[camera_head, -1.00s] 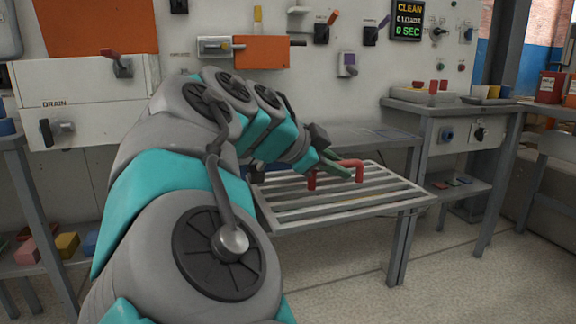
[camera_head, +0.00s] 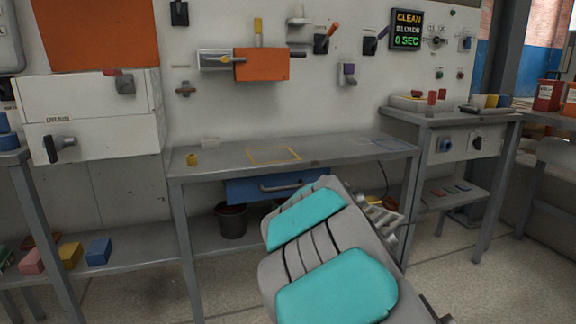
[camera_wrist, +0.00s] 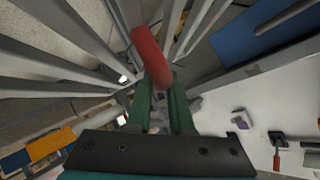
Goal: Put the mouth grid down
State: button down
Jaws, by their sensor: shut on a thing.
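The mouth grid is a frame of pale grey bars with red handles. In the head view only a small part of the mouth grid (camera_head: 384,216) shows, low beside the bench and mostly hidden behind my arm. In the wrist view its bars (camera_wrist: 62,62) spread out to the left and top, seen very close. My gripper (camera_wrist: 163,92) has green fingers shut on the grid's red handle (camera_wrist: 148,52). The gripper itself is hidden behind my arm in the head view. I cannot tell whether the grid touches anything below.
The floor at right is open.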

notch_tip(320, 180, down, 16)
jog(key=s+a+r+n+t+y+p, duration=0.1)
jog(key=s+n+y+p, duration=0.1)
jog(key=n+y, duration=0.25)
jog(key=v, duration=0.6)
jog(key=shift+s+f, duration=0.3)
jog(key=shift+f, duration=0.05)
jog(key=shift+a, duration=0.15)
jog(key=shift+f, duration=0.1)
